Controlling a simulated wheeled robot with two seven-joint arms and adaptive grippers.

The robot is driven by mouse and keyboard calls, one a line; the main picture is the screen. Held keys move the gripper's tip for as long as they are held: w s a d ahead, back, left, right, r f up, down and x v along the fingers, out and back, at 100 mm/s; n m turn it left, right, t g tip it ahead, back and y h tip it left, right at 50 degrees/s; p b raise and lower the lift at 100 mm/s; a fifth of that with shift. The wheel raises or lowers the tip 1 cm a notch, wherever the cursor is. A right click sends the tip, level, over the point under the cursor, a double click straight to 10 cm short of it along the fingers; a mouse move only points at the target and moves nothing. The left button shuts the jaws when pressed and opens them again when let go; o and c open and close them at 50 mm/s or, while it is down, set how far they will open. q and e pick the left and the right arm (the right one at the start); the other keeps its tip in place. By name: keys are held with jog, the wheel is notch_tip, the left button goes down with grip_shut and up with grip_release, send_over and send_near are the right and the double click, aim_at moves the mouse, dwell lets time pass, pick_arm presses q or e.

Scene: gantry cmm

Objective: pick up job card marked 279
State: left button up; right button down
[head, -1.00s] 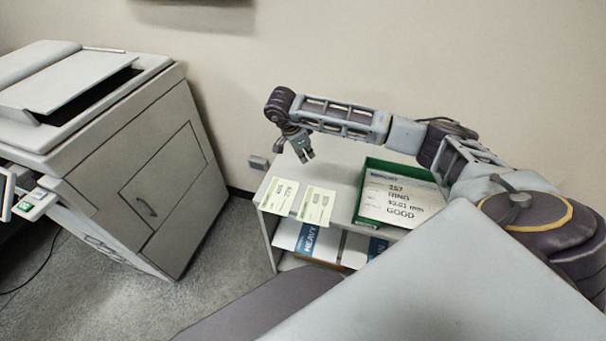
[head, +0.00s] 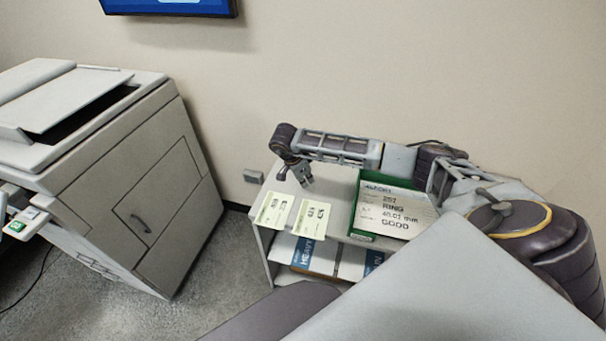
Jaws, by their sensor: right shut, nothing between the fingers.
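Two pale green cards lie side by side on the top of a low grey shelf unit. The left card (head: 274,211) and the right card (head: 308,219) are apart, and their print is too small to read for certain, so I cannot tell which is marked 279. My right gripper (head: 305,183) is shut and empty, pointing down above and behind the cards, not touching either. My left gripper is not in view.
A green tray (head: 361,236) with a white report sheet reading "RING" and "GOOD" (head: 396,213) stands on the shelf unit (head: 340,190), right of the cards. Blue-labelled items (head: 309,254) lie on the lower shelf. A large grey machine (head: 130,190) stands at left.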

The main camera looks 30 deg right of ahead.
aim_at(301, 192)
jog(key=shift+x, duration=1.2)
jog(key=shift+a+f, duration=0.1)
jog(key=shift+a, duration=0.2)
jog(key=shift+w+a+p, duration=0.1)
jog(key=shift+a+p, duration=0.4)
jog(key=shift+a, duration=0.3)
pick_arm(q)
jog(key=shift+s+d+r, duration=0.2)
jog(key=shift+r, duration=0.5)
pick_arm(e)
jog(key=shift+a, duration=0.85)
jog(key=shift+w, duration=0.1)
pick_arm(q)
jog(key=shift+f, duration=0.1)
pick_arm(e)
jog(key=shift+w+f, duration=0.1)
